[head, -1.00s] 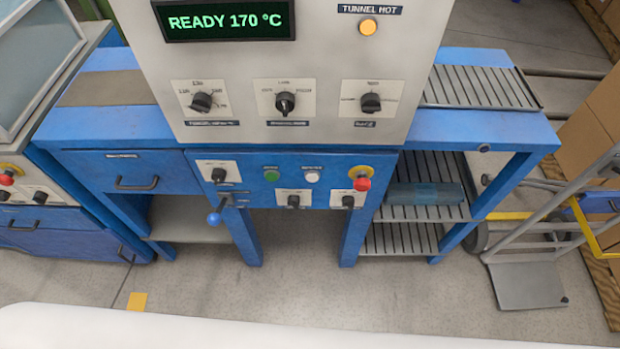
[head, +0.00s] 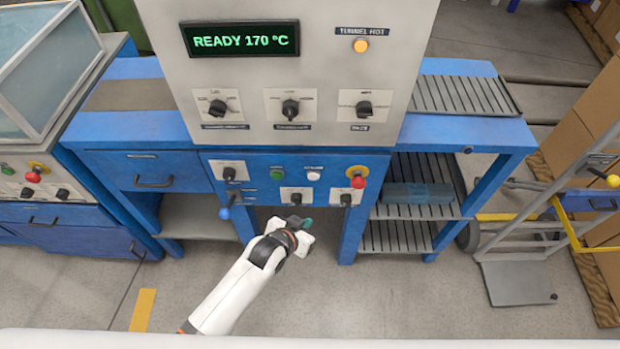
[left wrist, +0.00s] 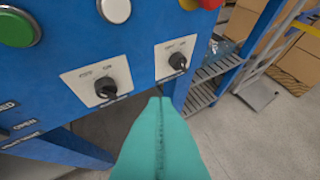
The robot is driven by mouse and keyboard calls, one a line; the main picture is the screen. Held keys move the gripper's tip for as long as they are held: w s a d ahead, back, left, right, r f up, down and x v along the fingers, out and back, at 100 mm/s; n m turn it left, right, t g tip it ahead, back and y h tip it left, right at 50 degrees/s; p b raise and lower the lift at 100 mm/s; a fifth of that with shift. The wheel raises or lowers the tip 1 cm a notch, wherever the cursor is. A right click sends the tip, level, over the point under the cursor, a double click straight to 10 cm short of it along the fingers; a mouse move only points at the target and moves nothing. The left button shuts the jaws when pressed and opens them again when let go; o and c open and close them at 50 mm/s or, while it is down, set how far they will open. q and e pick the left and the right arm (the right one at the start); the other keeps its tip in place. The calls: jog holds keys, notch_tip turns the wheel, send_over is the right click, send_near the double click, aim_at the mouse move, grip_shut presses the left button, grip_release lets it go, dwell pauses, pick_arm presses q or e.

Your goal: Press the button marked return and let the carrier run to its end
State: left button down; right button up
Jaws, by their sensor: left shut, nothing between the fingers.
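The blue control panel (head: 262,190) carries a green button (head: 277,173) and a white button (head: 313,175). Their small labels cannot be read, so I cannot tell which is marked return. In the left wrist view, the green button (left wrist: 16,27) is at the upper left and the white button (left wrist: 115,9) at the top edge. My left gripper (head: 305,223) is in front of the panel's lower edge, below both buttons. Its teal fingers are shut and empty; they also show in the left wrist view (left wrist: 160,103). No carrier can be made out. My right gripper is out of view.
Two black knobs (head: 296,198) sit under the buttons, with a red emergency stop (head: 358,177) to the right. A blue-ball lever (head: 225,213) sticks out at left. Slatted shelves (head: 395,236) are at right. The display (head: 241,39) reads READY 170 °C.

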aim_at(313, 176)
pick_arm(q)
jog(key=r, duration=0.1)
jog(key=d+r, duration=0.1)
jog(key=r, duration=0.1)
jog(key=shift+w+r, duration=0.1)
jog(key=shift+w, duration=0.1)
jog(key=w+b, duration=0.4)
jog(key=w, duration=0.4)
jog(key=shift+w+b, duration=0.35)
jog(key=shift+w, duration=0.05)
jog(key=shift+w, duration=0.15)
dwell(1.7)
jog(key=shift+w, duration=0.3)
